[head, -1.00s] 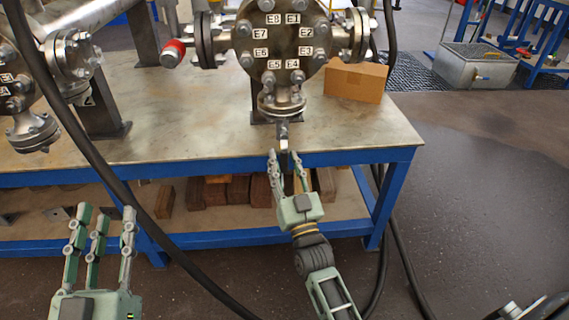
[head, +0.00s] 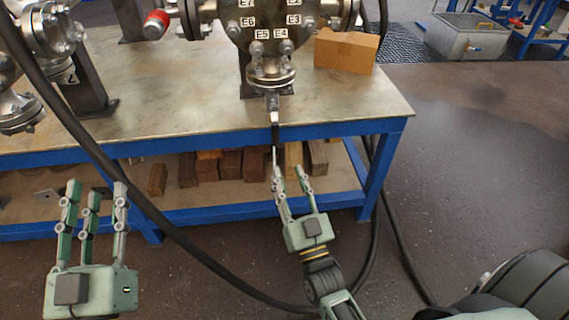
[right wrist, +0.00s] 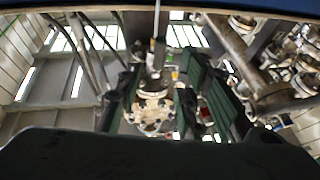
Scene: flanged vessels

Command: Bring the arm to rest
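My right gripper (head: 290,172) is in front of the blue table's front edge, below a small dark-handled item (head: 274,125) that hangs from the vessel's lower flange. Its fingers are spread, and nothing is seen between them. A thin rod reaches down from the item towards the left fingertip; I cannot tell whether they touch. In the right wrist view the fingers (right wrist: 157,95) stand apart, with a flange (right wrist: 152,108) beyond them. My left gripper (head: 92,190) hangs in front of the table at the lower left, fingers apart and empty.
The flanged vessel (head: 262,35) with lettered plates stands on the table (head: 185,115). A cardboard box (head: 346,50) is at the table's right. Wooden blocks (head: 230,165) lie on the lower shelf. A black hose (head: 85,135) crosses between my grippers.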

